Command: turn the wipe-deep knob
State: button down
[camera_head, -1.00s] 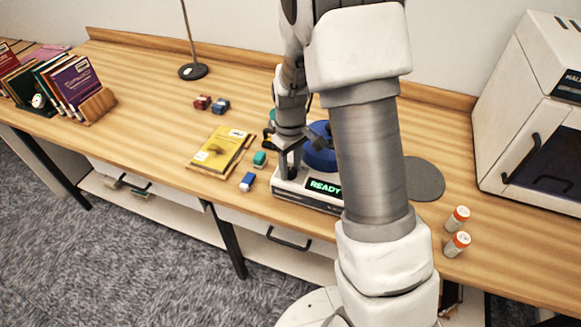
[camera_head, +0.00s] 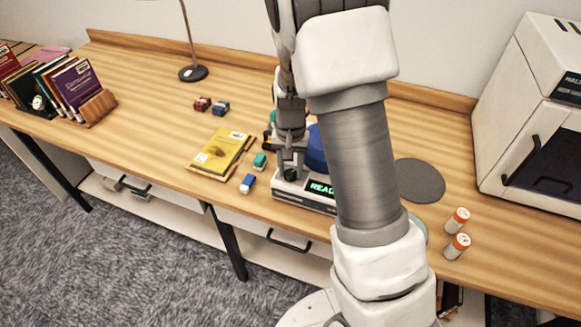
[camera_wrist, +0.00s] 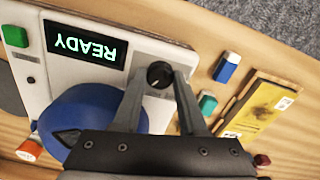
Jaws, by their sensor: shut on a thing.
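The knob (camera_wrist: 159,75) is a small round black dial on the white front panel of the roller sorter (camera_wrist: 160,47). In the wrist view my gripper (camera_wrist: 160,82) has one finger on each side of the knob, shut on it. A green READY display (camera_wrist: 87,47) and a big blue round part (camera_wrist: 85,115) are beside the knob on the same machine. In the head view the machine (camera_head: 300,204) stands near the table's front edge. My gripper (camera_head: 290,172) reaches down to its left end there, and my arm hides part of the machine; the knob itself is hidden.
A yellow book (camera_head: 222,152), a green block (camera_head: 260,161) and a blue block (camera_head: 248,183) lie left of the machine. A white cabinet (camera_head: 535,110) stands at far right.

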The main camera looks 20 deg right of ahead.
aim_at(290, 172)
jog(key=shift+m, duration=1.1)
jog(key=shift+c, duration=2.2)
grip_release()
notch_tip(290, 172, up, 18)
jog(key=p, duration=0.1)
jog(key=shift+f, duration=0.25)
